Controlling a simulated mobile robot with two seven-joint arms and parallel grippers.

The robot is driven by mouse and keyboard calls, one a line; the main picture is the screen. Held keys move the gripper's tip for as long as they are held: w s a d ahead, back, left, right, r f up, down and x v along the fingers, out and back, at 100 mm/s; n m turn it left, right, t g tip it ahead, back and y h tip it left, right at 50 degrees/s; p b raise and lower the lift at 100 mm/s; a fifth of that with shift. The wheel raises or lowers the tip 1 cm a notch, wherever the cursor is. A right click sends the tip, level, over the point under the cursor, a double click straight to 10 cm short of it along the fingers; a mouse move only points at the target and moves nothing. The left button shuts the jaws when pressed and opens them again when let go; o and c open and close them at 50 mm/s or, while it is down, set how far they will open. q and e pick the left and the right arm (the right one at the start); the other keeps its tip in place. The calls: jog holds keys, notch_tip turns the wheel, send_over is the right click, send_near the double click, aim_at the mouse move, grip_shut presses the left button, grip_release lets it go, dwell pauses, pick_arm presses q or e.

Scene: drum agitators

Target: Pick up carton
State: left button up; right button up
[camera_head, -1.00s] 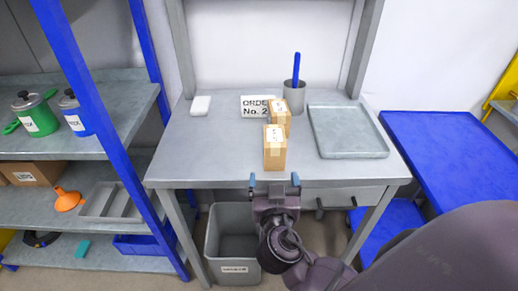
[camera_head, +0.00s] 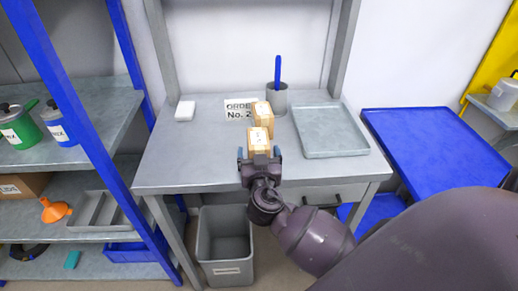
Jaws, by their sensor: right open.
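Two small tan cartons stand on the grey table (camera_head: 185,150), one close behind the other. The front carton (camera_head: 260,138) has a white label on its top and is partly hidden by my gripper. The rear carton (camera_head: 262,110) stands just behind it, near the order sign. My right gripper (camera_head: 259,154) is open at the front carton, with its blue-tipped fingers on the left and right of the carton's lower part. Whether the fingers touch it cannot be told. My left gripper is not in view.
A grey tray (camera_head: 331,150) lies to the right of the cartons. A pen cup (camera_head: 277,101), an "ORDER No. 2" sign (camera_head: 236,114) and a white block (camera_head: 185,111) stand at the back. A grey bin (camera_head: 224,270) is below the table. A blue shelf rack is at left.

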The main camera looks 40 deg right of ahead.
jog(key=shift+w+d, duration=0.15)
jog(key=shift+w, duration=0.15)
